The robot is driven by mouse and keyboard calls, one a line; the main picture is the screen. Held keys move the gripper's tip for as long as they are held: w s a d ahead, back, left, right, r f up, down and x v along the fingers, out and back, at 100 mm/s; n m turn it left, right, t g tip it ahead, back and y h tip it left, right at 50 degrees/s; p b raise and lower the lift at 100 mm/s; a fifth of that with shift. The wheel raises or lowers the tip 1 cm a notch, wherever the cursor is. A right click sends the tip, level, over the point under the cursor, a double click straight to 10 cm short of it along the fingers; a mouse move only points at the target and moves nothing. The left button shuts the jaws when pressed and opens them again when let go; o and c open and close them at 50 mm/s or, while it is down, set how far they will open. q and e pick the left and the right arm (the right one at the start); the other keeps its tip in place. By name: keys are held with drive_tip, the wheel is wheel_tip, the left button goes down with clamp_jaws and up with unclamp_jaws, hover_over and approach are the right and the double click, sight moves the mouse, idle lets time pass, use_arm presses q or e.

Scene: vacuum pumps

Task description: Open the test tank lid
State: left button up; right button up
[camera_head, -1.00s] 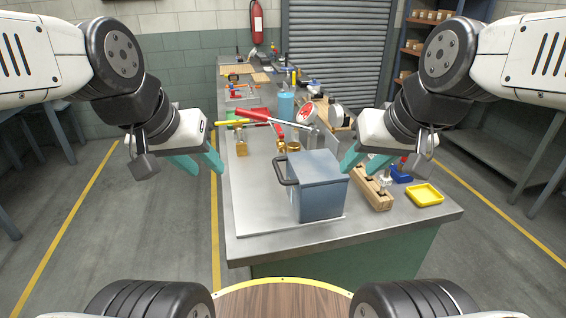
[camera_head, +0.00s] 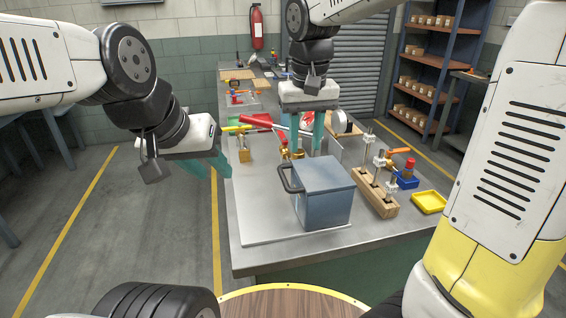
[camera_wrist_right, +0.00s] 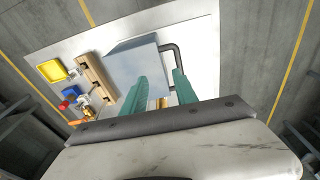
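The test tank is a blue-grey box (camera_head: 325,208) with a flat lid (camera_head: 320,174), which is closed. A dark bar handle (camera_head: 285,181) sticks out on its left side. My right gripper (camera_head: 306,146) points down just behind and above the tank, open and empty. In the right wrist view the tank (camera_wrist_right: 130,68) and its handle (camera_wrist_right: 178,58) lie beyond the open fingers (camera_wrist_right: 165,85); one finger overlaps the tank and the other is near the handle. My left gripper (camera_head: 210,166) is open and empty, left of the bench edge.
A wooden block with fittings (camera_head: 375,196), a yellow tray (camera_head: 429,202) and a blue holder (camera_head: 405,180) stand right of the tank. A red-handled tool (camera_head: 256,121) and brass parts lie behind it. The pale plate (camera_head: 262,215) left of the tank is clear.

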drive_tip(key=h, duration=0.2)
approach(283, 175)
drive_tip(key=shift+n+g, duration=0.3)
drive_tip(key=shift+g, duration=0.1)
drive_tip(key=shift+w+d+f, duration=0.15)
drive_tip(key=shift+d+f, duration=0.1)
drive_tip(key=shift+f, duration=1.05)
drive_tip(key=shift+w+d+f, duration=0.1)
drive_tip(key=shift+d+f, duration=0.15)
drive_tip(key=shift+f, duration=1.05)
drive_tip(key=shift+w+d+f, duration=0.15)
drive_tip(key=shift+d+f, duration=0.05)
drive_tip(key=shift+f, duration=1.15)
clamp_jaws()
